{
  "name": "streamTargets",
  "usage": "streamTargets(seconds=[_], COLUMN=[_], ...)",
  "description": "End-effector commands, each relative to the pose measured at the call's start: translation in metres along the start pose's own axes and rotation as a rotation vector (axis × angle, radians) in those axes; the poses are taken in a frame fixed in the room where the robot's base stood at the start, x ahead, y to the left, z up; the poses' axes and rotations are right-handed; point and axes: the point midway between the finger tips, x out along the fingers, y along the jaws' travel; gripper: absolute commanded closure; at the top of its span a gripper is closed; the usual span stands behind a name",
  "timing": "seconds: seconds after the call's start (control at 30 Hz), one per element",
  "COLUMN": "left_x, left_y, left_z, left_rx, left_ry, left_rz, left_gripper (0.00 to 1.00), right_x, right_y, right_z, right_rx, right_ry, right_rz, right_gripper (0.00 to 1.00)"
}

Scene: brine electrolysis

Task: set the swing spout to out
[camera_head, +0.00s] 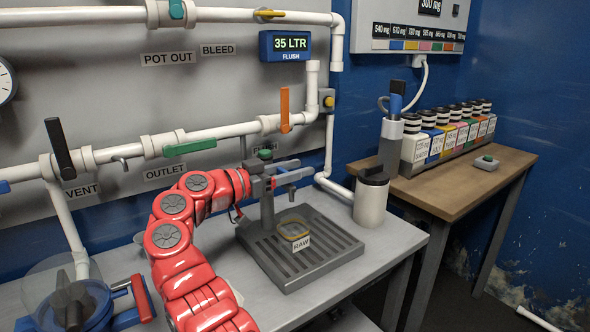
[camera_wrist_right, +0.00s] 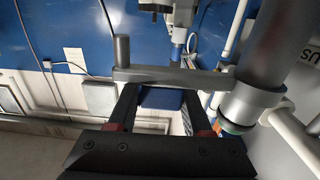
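The grey swing spout (camera_head: 293,177) sticks out to the right from a dark post (camera_head: 267,210) with a green top, above the slotted drip tray (camera_head: 338,262). My right gripper (camera_head: 278,181) is at the spout, partly overlapping it. In the right wrist view the spout's flat bar (camera_wrist_right: 165,77) runs across the tips of my fingers (camera_wrist_right: 158,108), with a short peg at its left end and the thick post at its right. The two fingers are apart with a gap between them. I cannot tell whether they touch the bar. My left gripper is not in view.
A square yellow-rimmed spot (camera_head: 293,229) with a RAW tag (camera_head: 301,244) is on the tray. A lidded canister (camera_head: 371,200) stands to its right. White pipes with coloured valve handles run behind. A wooden table (camera_head: 455,185) holds several labelled bottles at the right.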

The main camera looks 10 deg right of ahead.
Motion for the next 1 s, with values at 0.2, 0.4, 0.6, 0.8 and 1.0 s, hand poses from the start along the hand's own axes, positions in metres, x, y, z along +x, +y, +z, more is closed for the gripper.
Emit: streamTargets(seconds=[0.2, 0.4, 0.6, 0.8, 1.0], left_x=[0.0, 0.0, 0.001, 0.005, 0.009], left_y=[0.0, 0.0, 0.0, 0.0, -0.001], left_z=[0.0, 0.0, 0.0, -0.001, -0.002], left_rx=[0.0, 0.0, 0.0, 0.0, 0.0], left_ry=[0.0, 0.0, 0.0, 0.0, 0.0], left_rz=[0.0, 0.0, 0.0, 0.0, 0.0], left_gripper=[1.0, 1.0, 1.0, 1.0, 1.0], right_x=[0.0, 0.0, -0.005, -0.033, -0.067], right_y=[0.0, 0.0, 0.0, -0.002, -0.001], right_z=[0.001, 0.0, 0.0, -0.001, -0.001], right_rx=[-0.001, -0.001, -0.002, -0.003, -0.002], right_ry=[-0.001, 0.0, -0.001, 0.001, -0.001], right_rz=[0.0, 0.0, -0.001, -0.005, -0.003], right_gripper=[0.2, 0.2, 0.2, 0.2, 0.2])
